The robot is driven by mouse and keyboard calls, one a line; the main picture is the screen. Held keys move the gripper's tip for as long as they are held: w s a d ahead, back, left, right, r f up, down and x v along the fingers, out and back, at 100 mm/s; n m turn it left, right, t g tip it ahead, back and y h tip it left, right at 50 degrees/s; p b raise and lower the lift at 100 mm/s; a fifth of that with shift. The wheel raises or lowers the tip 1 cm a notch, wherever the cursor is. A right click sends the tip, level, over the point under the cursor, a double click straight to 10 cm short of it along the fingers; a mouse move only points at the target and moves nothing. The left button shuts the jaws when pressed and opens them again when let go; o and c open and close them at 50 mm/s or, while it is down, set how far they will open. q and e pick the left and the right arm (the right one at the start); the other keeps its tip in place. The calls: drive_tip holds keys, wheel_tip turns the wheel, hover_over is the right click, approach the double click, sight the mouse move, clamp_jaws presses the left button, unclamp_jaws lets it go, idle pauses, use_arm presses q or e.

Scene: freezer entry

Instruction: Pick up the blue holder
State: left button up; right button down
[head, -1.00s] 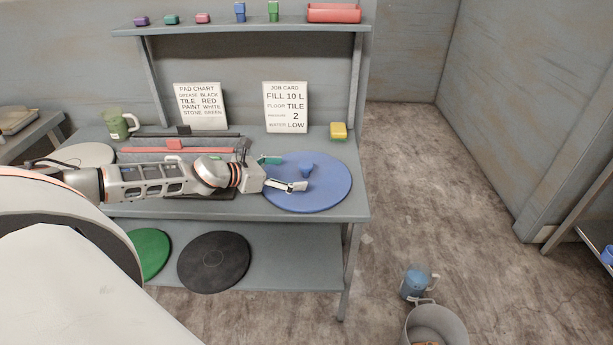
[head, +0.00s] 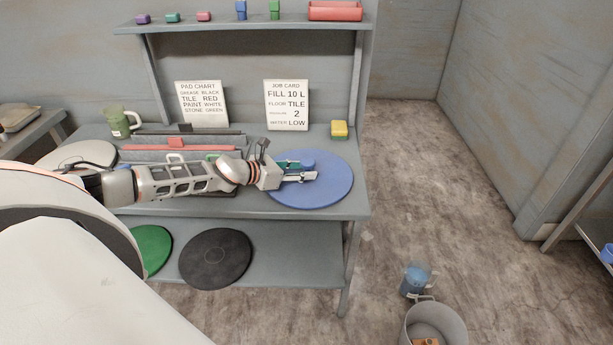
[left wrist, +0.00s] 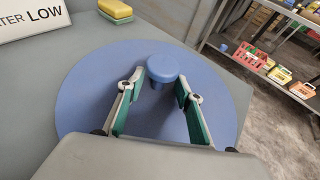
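The blue holder is a flat round blue disc (head: 332,188) with a small blue knob (head: 308,164) standing up from its middle. It lies on the right part of the workbench top. In the left wrist view the disc (left wrist: 95,105) fills the middle, and its knob (left wrist: 162,68) shows at the fingertips. My left gripper (head: 303,170) is open over the disc. In the left wrist view its green-padded fingers (left wrist: 162,88) are spread, one on each side of the knob, with visible gaps. My right gripper is not in view.
A yellow block (head: 339,130) sits behind the disc. A job card (head: 286,105) and a pad chart (head: 202,104) stand at the back. A green jug (head: 122,122) is at the left. A grey bucket (head: 436,325) and blue jug (head: 415,281) stand on the floor.

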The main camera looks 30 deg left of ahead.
use_arm(q)
drive_tip(key=shift+s+f, duration=0.15)
drive_tip(key=shift+f, duration=0.1)
clamp_jaws()
drive_tip(key=shift+r, duration=0.2)
